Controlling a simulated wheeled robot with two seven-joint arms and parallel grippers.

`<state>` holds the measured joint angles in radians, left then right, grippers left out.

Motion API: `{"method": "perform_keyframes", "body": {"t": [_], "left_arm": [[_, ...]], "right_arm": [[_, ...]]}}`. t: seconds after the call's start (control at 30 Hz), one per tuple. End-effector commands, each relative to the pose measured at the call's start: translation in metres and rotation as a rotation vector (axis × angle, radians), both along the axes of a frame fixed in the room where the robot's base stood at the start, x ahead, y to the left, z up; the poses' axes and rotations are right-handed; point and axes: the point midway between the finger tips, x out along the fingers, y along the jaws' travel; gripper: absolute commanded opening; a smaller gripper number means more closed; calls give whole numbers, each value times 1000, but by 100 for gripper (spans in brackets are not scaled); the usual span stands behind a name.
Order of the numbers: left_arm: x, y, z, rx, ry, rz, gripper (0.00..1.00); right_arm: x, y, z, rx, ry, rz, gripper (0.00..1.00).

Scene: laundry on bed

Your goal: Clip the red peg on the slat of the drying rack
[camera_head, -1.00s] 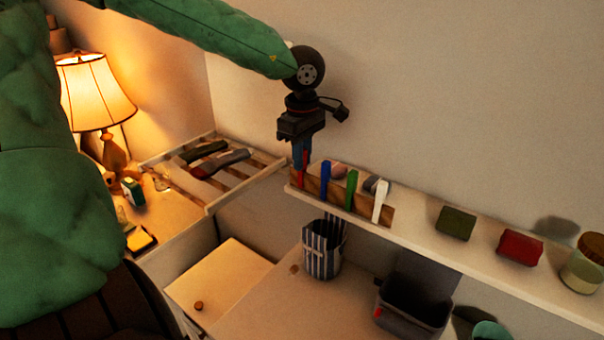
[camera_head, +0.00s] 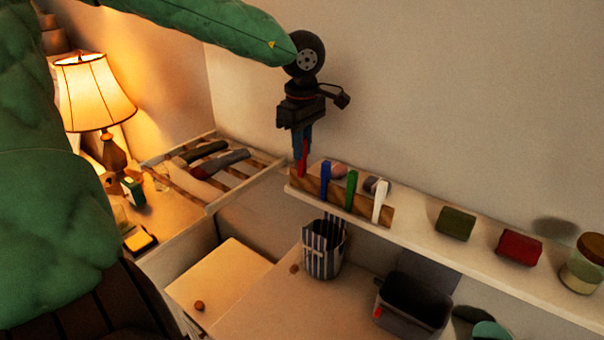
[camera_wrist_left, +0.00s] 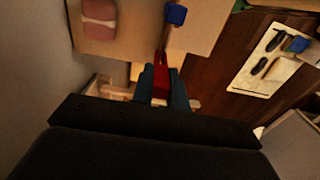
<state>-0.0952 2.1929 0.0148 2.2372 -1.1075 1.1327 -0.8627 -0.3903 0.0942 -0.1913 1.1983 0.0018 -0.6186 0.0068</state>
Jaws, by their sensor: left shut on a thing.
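My left gripper (camera_head: 303,143) hangs over the left end of the wall shelf. Its blue fingers are shut on the red peg (camera_head: 303,160), which points down near the left end of the wooden peg strip (camera_head: 310,184). I cannot tell whether the peg's lower tip is clear of the strip. In the left wrist view, the red peg (camera_wrist_left: 161,76) shows between the fingers (camera_wrist_left: 163,90). The drying rack (camera_head: 255,168), a pale frame with slats, lies left of the gripper with dark and grey cloths on it. My right gripper is not in view.
Blue (camera_head: 326,180), green (camera_head: 351,190) and white (camera_head: 380,201) pegs stand in the strip beside the red one. Green (camera_head: 456,223) and red (camera_head: 520,247) blocks and a jar (camera_head: 583,265) sit farther right on the shelf. A lit lamp (camera_head: 95,95) stands at left.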

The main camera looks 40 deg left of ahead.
Motion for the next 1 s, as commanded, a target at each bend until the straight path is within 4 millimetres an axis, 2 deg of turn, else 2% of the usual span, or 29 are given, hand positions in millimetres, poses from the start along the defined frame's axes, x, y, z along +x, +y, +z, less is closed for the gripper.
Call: {"method": "perform_keyframes", "body": {"t": [0.53, 1.0], "left_arm": [[0, 0, 27, 0, 0, 0, 0], [0, 5, 25, -1, 0, -6, 0]], "right_arm": [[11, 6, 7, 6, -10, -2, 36], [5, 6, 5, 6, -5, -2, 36]]}}
